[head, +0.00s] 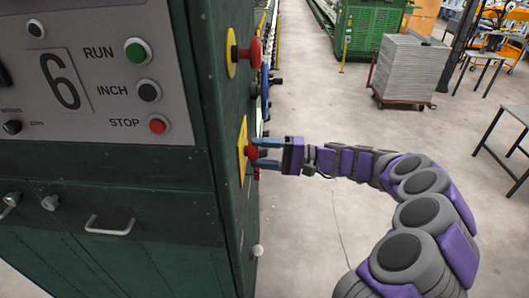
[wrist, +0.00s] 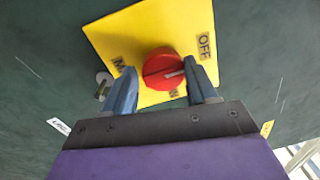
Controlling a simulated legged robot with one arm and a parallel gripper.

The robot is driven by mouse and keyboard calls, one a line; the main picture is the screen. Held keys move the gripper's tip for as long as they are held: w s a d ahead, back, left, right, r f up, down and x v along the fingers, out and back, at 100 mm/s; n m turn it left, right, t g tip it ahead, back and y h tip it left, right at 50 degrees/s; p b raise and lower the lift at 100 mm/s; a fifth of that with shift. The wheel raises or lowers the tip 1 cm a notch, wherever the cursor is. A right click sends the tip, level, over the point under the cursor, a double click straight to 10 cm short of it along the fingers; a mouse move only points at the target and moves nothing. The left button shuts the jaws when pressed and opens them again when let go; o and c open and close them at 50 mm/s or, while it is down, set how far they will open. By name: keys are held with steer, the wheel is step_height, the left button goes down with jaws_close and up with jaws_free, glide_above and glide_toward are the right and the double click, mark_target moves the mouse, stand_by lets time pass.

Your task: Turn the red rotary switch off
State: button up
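The red rotary switch (wrist: 160,66) sits on a yellow square plate (wrist: 150,25) on a dark green panel. A pale pointer mark on the knob points right in the wrist view. An OFF label (wrist: 203,46) is at the plate's upper right; other lettering is partly hidden by my fingers. My gripper (wrist: 161,70) has its blue fingers apart, one on each side of the knob. The right fingertip overlaps the knob's edge; a small gap seems to show at the left. In the head view, my gripper (head: 260,154) reaches the switch (head: 251,153) from the right.
Above the switch, a red mushroom button (head: 252,52) on a yellow disc sticks out from the cabinet side. The front panel carries RUN, INCH and STOP buttons (head: 157,124). Open floor (head: 330,100) lies right of the cabinet, with a paper-stack cart (head: 408,68) farther back.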

steer(key=o, duration=0.3)
steer(key=shift+a, duration=0.25)
steer(key=shift+d, duration=0.1)
steer(key=d+p, duration=0.1)
steer(key=d, duration=0.4)
steer(key=d+p, duration=0.1)
steer(key=d, duration=0.5)
steer(key=d+f+p, duration=0.1)
steer(key=d, duration=0.5)
steer(key=shift+s+d+p, duration=0.2)
steer(key=shift+s+p, duration=0.05)
steer(key=shift+p, duration=0.1)
